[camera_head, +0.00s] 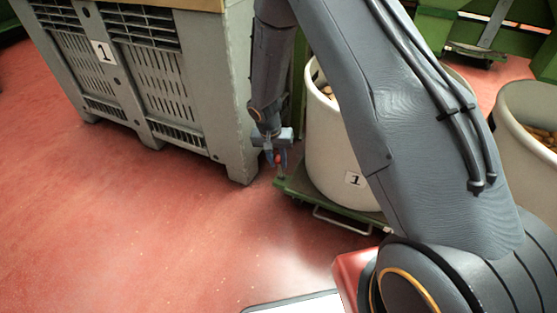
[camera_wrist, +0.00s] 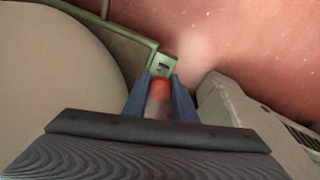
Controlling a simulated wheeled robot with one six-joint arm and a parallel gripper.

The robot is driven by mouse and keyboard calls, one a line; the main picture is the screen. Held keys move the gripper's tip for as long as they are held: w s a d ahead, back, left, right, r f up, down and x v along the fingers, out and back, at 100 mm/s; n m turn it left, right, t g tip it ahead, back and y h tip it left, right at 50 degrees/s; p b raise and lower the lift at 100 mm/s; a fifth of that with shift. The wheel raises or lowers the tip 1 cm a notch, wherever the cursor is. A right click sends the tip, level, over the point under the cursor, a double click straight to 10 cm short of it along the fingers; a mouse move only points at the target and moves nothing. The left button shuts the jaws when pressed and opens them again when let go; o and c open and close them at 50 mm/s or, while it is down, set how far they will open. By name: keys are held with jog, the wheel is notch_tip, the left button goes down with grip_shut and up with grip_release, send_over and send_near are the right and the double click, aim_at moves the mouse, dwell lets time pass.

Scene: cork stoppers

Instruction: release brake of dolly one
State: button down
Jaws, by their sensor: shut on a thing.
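Dolly one (camera_head: 330,205) is a low green platform with a light handle bar at its front. It bears a cream tub (camera_head: 331,150) labelled 1 that holds cork stoppers. My gripper (camera_head: 276,160) is at the dolly's left front corner, between the tub and a grey crate. It is shut on the red brake knob (camera_wrist: 160,88), which shows between the two blue fingers in the wrist view. Just beyond the knob is a green bracket (camera_wrist: 163,65) with a slot at the dolly's corner. The lower part of the brake is hidden by the gripper.
A grey slatted crate (camera_head: 222,95), also labelled 1, stands close on the left of my gripper. A second cream tub (camera_head: 510,150) with corks stands at the right. The red floor (camera_head: 150,220) in front is clear.

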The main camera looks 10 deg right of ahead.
jog(key=shift+w+a+f, duration=0.1)
jog(key=shift+w+f, duration=0.05)
dwell(0.6)
jog(key=c, duration=1.5)
grip_release()
jog(key=shift+o, duration=0.2)
jog(key=shift+r, duration=0.25)
jog(key=r+p, duration=0.1)
jog(key=r, duration=0.1)
jog(key=r+p, duration=0.1)
jog(key=r, duration=0.1)
jog(key=a+r, duration=0.1)
jog(key=r, duration=0.2)
jog(key=shift+s+r+p, duration=0.1)
jog(key=shift+s+p, duration=0.2)
jog(key=shift+p, duration=0.1)
